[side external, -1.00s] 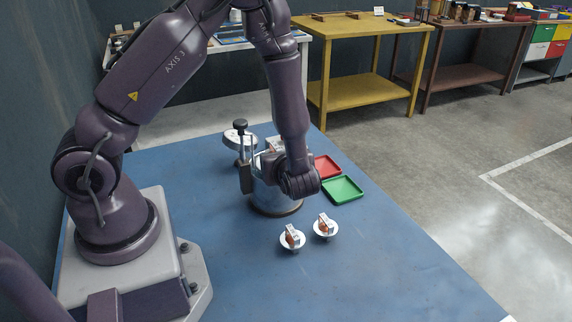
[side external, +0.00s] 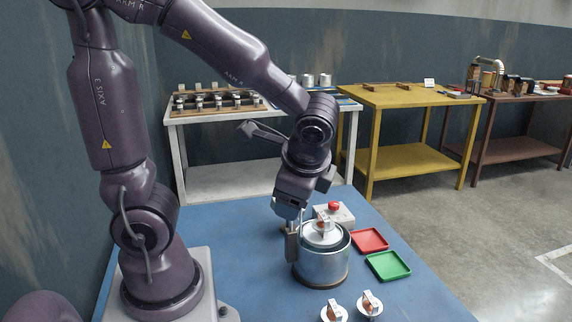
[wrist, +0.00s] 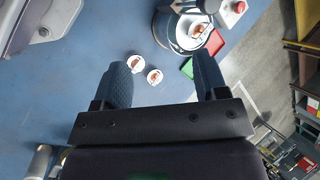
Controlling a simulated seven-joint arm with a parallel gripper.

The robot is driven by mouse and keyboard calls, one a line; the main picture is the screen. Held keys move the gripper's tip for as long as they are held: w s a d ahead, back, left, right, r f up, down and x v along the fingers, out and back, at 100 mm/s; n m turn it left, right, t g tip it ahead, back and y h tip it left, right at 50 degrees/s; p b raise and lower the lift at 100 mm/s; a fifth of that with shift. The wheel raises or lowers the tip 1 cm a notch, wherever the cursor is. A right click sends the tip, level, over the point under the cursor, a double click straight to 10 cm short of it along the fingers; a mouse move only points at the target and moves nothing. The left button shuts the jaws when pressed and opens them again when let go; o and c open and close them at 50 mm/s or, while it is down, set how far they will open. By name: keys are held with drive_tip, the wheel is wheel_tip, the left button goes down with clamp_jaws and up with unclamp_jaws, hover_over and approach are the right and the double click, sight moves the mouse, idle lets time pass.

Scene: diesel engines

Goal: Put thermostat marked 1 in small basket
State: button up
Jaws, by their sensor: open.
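A round, shiny metal container (side external: 322,268), the one basket-like thing in view, stands on the blue table; it also shows at the top of the wrist view (wrist: 162,25). A pale disc-shaped thermostat with a copper-coloured part (side external: 322,231) sits in its mouth. Two similar thermostats lie on the table in front, a left one (side external: 334,313) and a right one (side external: 370,303). They also show in the wrist view, one (wrist: 137,63) and another (wrist: 154,76). No number is readable on any. My gripper (wrist: 160,64) is open and empty; its visible finger is beside the container's left side.
A red tray (side external: 370,240) and a green tray (side external: 387,266) lie right of the container. A white box with a red button (side external: 346,214) stands behind it. Benches with parts stand behind the table. Blue table around the two loose thermostats is clear.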

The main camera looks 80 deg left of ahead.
drive_tip(key=s+d+r+n+t+h, duration=0.3)
drive_tip(key=d+r+n+t+h, duration=0.1)
drive_tip(key=r+n+t+h, duration=0.1)
wheel_tip(320, 180, up, 2)
drive_tip(key=shift+d+r+n+t+h, duration=0.25)
drive_tip(key=shift+n+t+h, duration=0.2)
drive_tip(key=shift+n, duration=0.35)
idle(0.3)
